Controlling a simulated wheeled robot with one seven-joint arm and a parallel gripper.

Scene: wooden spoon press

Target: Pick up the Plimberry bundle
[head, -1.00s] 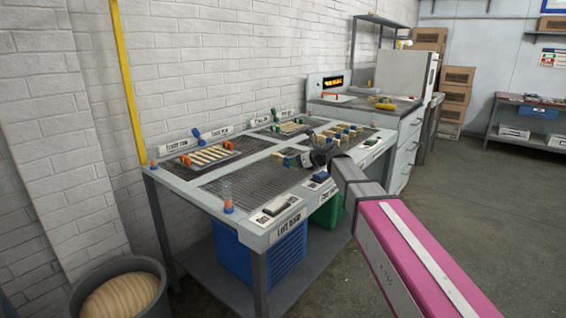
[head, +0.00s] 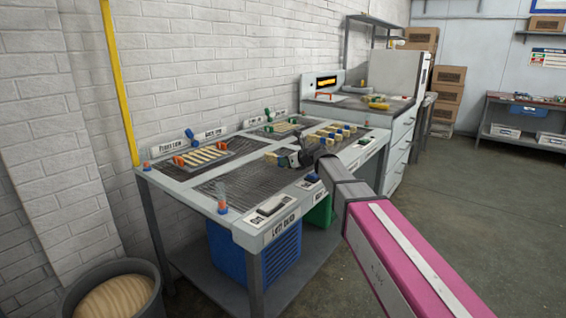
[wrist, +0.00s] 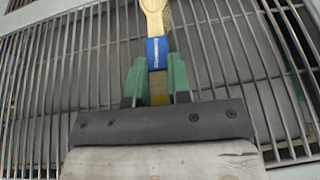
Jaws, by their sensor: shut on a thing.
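In the wrist view my gripper (wrist: 157,78) has green fingers shut on a pale wooden spoon bundle (wrist: 154,18) with a blue band (wrist: 157,53). Its wooden end points away from me over a dark wire grating (wrist: 215,45). The lettering on the band is too small to read, so I cannot confirm the Plimberry name. In the head view my gripper (head: 290,159) is low over the right part of the bench, with a pale bundle end (head: 271,157) at its tip. I cannot tell how far the bundle is above the grating.
A tray of pale sticks (head: 203,155) lies at the back left of the bench. A bin (head: 112,290) stands on the floor at left.

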